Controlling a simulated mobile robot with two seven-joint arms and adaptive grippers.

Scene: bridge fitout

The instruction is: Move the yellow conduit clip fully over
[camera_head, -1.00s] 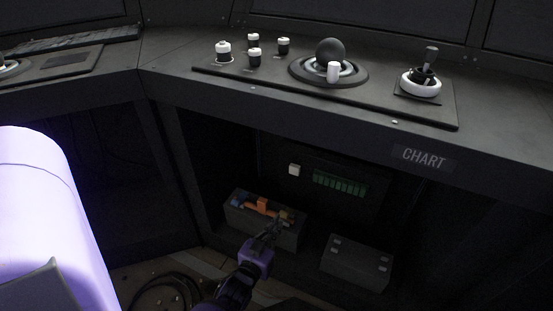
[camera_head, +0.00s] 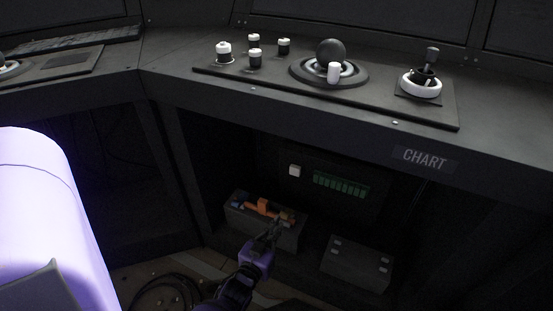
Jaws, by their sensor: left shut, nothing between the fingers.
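No yellow conduit clip can be made out for certain; the space under the desk is dark and small in view. A dark open box (camera_head: 262,229) under the desk holds orange and blue pieces (camera_head: 264,207) and some small pale ones at its right end. My left gripper (camera_head: 276,228) is at the front right of this box, its fingers pointing up toward the box's right end. The fingers are shut with nothing between them. I cannot tell whether they touch the box. My right gripper does not show.
A closed dark box (camera_head: 357,264) stands to the right of my gripper. A green terminal strip (camera_head: 340,184) and a white square switch (camera_head: 295,170) are on the back panel. The desk edge with the CHART label (camera_head: 425,159) overhangs. A cable coil (camera_head: 165,293) lies on the floor.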

